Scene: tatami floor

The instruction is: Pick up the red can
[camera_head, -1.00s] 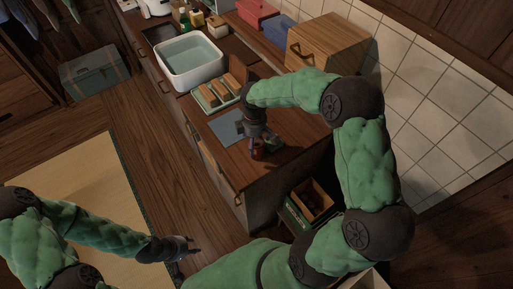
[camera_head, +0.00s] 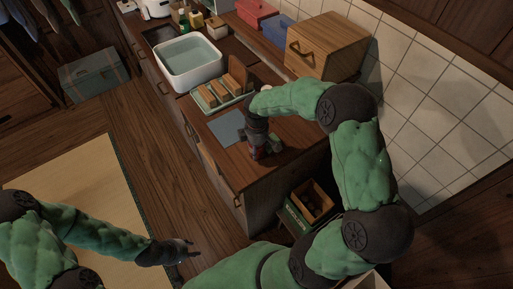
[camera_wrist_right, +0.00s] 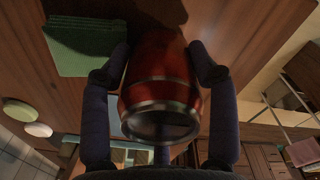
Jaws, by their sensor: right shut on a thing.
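The red can (camera_wrist_right: 160,75) fills the middle of the right wrist view, between the two dark fingers of my right gripper (camera_wrist_right: 160,95), which is shut on it. In the head view the red can (camera_head: 257,153) shows as a small red patch at the fingertips of my right gripper (camera_head: 262,150), over the wooden counter. I cannot tell whether the can touches the counter. My left gripper (camera_head: 190,248) is at the lower left of the head view, over the floor. It is empty and its fingers look apart.
A green block (camera_wrist_right: 85,45) lies beside the can. On the counter are a blue-grey sheet (camera_head: 227,128), a rack of wooden pieces (camera_head: 206,99), a white basin (camera_head: 188,66) and a wooden bread box (camera_head: 326,48). A crate (camera_head: 311,203) stands below at right.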

